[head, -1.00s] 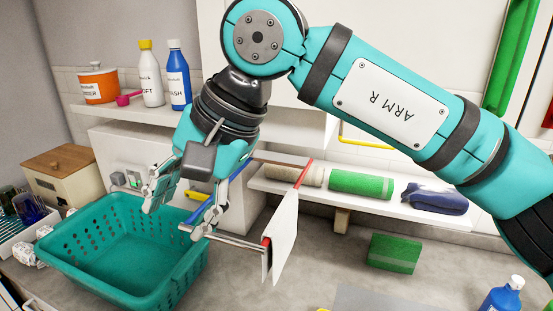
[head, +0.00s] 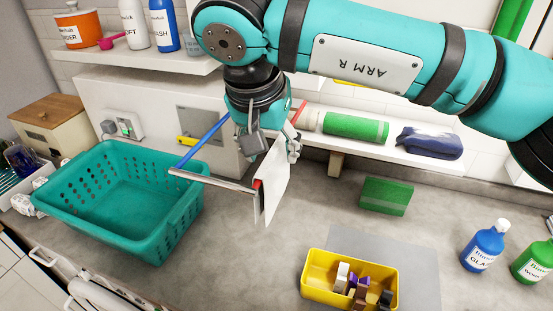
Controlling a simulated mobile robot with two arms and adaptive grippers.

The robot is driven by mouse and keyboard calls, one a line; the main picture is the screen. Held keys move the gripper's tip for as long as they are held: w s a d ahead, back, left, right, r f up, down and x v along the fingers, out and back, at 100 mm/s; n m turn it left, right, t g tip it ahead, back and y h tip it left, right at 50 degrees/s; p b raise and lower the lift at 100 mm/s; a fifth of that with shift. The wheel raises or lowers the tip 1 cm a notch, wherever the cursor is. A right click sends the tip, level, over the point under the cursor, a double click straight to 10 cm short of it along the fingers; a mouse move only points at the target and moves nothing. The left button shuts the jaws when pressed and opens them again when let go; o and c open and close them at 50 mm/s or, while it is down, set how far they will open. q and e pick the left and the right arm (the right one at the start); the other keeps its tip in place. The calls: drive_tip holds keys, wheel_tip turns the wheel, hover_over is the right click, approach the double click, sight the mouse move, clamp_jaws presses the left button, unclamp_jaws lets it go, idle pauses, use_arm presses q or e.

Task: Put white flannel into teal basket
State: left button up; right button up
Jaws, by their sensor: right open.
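The white flannel (head: 274,188) hangs from a metal rail with blue and red bars, above the counter in the head view. The teal basket (head: 120,235) stands on the counter to the left, and the inside that shows is empty. My right gripper (head: 271,150) is open and points down at the top of the flannel. Its fingers appear on either side of the cloth's upper part; I cannot tell whether they touch it. My left gripper is not in view.
A yellow tub (head: 318,282) with several small items stands front centre. A green block (head: 385,196) lies behind it. Blue (head: 484,247) and green (head: 534,260) bottles stand at right. A shelf behind holds a green roll (head: 355,127) and dark blue cloth (head: 429,142). Counter between basket and tub is clear.

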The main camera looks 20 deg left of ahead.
drive_tip(key=p+x, duration=0.1)
drive_tip(key=x, duration=0.5)
drive_tip(key=shift+f, duration=0.25)
clamp_jaws()
drive_tip(key=shift+r+p, duration=4.15)
drive_tip(key=shift+r, duration=2.4)
drive_tip(key=shift+f, duration=0.1)
